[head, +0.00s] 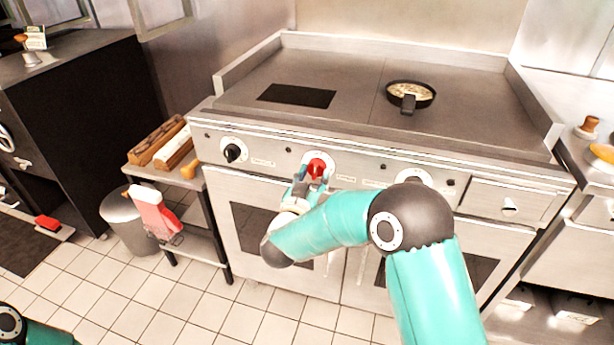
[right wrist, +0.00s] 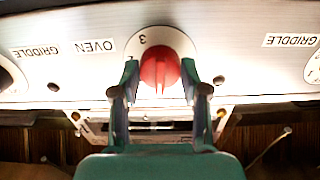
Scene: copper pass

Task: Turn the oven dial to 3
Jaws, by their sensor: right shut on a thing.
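The red oven dial (head: 317,167) sits on a round white plate on the front panel of the range. In the right wrist view the red dial (right wrist: 160,70) is large, with the word OVEN printed to its left. A figure 3 shows on its plate, up and left of the knob; the other figures are hidden or out of view. I cannot tell which figure the knob points to. My right gripper (head: 309,178) is at the dial, its fingers (right wrist: 160,90) shut on the knob from both sides. My left gripper is not in view.
A black dial (head: 233,152) is on the same panel to the left. A black pan (head: 411,96) stands on the range top (head: 350,70). A low side table (head: 190,178) with wooden blocks and a grey bin (head: 124,212) stand left of the range. The tiled floor in front is clear.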

